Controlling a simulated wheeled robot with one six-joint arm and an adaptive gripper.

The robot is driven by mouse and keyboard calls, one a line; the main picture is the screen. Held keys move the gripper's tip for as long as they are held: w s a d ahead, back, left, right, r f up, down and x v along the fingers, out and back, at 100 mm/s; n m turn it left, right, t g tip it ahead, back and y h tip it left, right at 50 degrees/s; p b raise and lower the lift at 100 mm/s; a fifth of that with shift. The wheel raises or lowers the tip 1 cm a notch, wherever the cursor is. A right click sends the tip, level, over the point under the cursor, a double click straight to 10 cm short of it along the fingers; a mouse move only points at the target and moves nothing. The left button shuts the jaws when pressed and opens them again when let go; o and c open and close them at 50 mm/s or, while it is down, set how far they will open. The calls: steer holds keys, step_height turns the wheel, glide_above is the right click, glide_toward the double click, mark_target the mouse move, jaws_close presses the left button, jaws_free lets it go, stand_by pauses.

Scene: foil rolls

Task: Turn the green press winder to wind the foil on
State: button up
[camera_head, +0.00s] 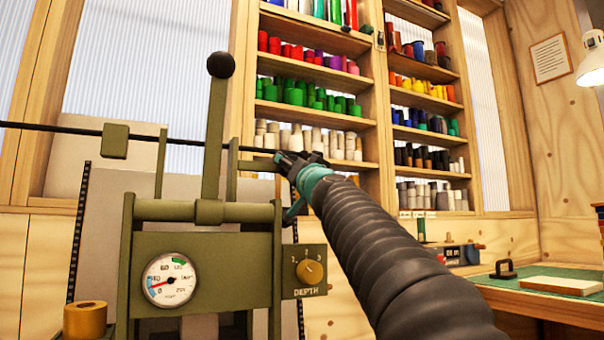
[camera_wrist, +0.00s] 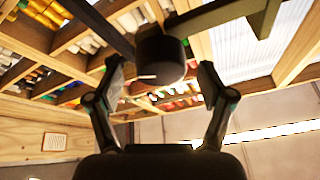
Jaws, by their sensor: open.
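The green press (camera_head: 222,262) stands at the left in the head view, with a gauge, a depth dial and an upright lever topped by a black ball. A thin dark rod (camera_head: 60,127) runs across behind the lever to my gripper (camera_head: 292,162). In the wrist view a dark round knob (camera_wrist: 160,58) with a pale line on its face, likely the winder, sits between the fingers of my gripper (camera_wrist: 161,68). The fingers are open, one on each side, with gaps visible. The head view hides most of this knob behind my gripper.
Shelves (camera_head: 318,73) of coloured foil rolls stand behind the press. A gold roll (camera_head: 86,320) sits at lower left. A bench with a green mat (camera_head: 545,284) and a lamp (camera_head: 591,68) are at the right. An olive bracket (camera_wrist: 262,18) is close above my gripper.

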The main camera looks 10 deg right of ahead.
steer(key=shift+v, duration=2.7)
